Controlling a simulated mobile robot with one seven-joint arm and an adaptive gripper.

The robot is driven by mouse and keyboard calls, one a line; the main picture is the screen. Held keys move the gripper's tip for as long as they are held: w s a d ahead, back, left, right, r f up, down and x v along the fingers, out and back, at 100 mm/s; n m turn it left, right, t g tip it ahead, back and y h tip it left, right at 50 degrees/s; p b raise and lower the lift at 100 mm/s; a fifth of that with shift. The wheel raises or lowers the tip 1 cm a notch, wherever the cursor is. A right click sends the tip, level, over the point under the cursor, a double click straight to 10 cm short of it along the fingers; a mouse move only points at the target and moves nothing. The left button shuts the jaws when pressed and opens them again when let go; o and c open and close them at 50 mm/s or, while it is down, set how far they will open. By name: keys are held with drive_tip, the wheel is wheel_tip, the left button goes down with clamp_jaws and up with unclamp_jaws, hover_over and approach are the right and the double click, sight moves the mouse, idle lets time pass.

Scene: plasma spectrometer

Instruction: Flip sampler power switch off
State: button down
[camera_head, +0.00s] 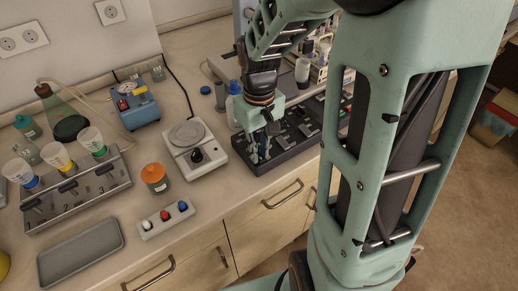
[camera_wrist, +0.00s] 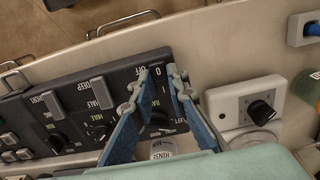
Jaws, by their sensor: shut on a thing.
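The sampler's dark control panel (camera_head: 297,137) lies on the counter below my arm, and it fills the left half of the wrist view (camera_wrist: 70,112). My gripper (camera_head: 262,146) reaches down to the panel's left end. In the wrist view my gripper (camera_wrist: 157,82) has its two blue fingers on either side of the spot marked OFF, 0 and I. It is shut on the power switch there, with the fingers kept apart by it. The switch is dark and mostly hidden, so its setting cannot be told.
A white hotplate-like device (camera_head: 195,150) with a black knob stands close to the left of the panel, also in the wrist view (camera_wrist: 246,107). An orange-capped jar (camera_head: 155,177) and a white three-button box (camera_head: 166,219) stand farther left. Bottles stand behind the panel.

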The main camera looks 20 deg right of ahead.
drive_tip(key=shift+s+f+t+b, duration=0.1)
drive_tip(key=shift+f+t+b, duration=0.05)
drive_tip(key=shift+t+b, duration=0.45)
drive_tip(key=shift+s+t+y+b, duration=0.1)
drive_tip(key=shift+t+y+b, duration=0.2)
drive_tip(key=shift+b, duration=0.15)
drive_tip(key=c, duration=1.9)
unclamp_jaws()
drive_tip(key=shift+r+p, duration=0.25)
drive_tip(key=shift+p, duration=0.2)
